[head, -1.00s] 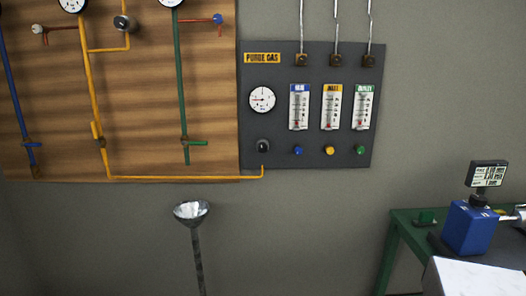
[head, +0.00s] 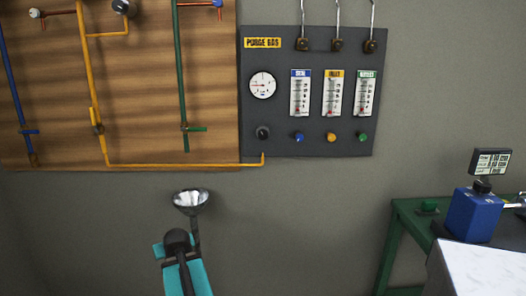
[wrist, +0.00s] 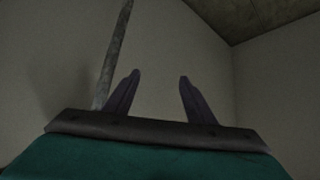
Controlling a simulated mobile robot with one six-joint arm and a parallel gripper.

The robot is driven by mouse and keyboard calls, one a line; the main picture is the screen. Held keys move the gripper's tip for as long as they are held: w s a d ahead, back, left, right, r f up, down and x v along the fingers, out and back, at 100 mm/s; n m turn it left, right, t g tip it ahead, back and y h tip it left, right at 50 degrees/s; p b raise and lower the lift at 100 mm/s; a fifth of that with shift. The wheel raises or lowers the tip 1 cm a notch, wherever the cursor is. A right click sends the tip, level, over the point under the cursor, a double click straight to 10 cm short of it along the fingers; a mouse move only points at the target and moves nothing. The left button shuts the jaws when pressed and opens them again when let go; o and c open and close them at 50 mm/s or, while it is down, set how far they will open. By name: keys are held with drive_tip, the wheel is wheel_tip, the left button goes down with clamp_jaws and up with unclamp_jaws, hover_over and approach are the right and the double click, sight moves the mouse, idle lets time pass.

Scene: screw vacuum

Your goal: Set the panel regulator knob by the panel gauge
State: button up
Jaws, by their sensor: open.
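The dark purge gas panel (head: 310,148) hangs on the wall in the head view. Its round white gauge (head: 263,85) is at the panel's left, with a needle too small to read exactly. The black regulator knob (head: 263,133) sits below the gauge, at the panel's lower left. In the wrist view my gripper (wrist: 158,78) is open with nothing between its two dark fingers, facing bare wall. In the head view my teal and black arm shows at the bottom, well below the panel; the fingers cannot be made out there.
Three flowmeters (head: 333,94) with blue, yellow and green knobs are right of the gauge. A yellow pipe (head: 185,165) runs to the panel's lower left. A metal funnel on a post (head: 190,201) stands beside my arm. A green bench (head: 408,212) with a blue device (head: 472,214) is at right.

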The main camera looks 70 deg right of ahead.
drive_tip(key=s+d+r+m+h+b, duration=0.1)
drive_tip(key=s+d+r+h, duration=0.15)
drive_tip(key=d+r, duration=0.3)
drive_tip(key=s+d+r+m+h, duration=0.1)
drive_tip(key=s+d+r, duration=0.3)
drive_tip(key=r, duration=0.2)
drive_tip(key=m+h+b, duration=0.3)
drive_tip(key=h, duration=0.5)
approach(263, 139)
wheel_tip(263, 139, up, 2)
drive_tip(key=a, duration=0.2)
drive_tip(key=shift+s+a+r+g, duration=0.2)
drive_tip(key=shift+s+g, duration=0.1)
drive_tip(key=shift+s, duration=0.05)
drive_tip(key=shift+d, duration=0.1)
drive_tip(key=p+x, duration=0.3)
drive_tip(key=p, duration=0.1)
drive_tip(key=shift+y, duration=0.25)
drive_tip(key=d+p, duration=0.1)
drive_tip(key=p, duration=0.4)
drive_tip(key=shift+w+d+r, duration=0.1)
drive_tip(key=shift+w, duration=0.3)
drive_tip(key=d+p, duration=0.1)
drive_tip(key=p, duration=0.5)
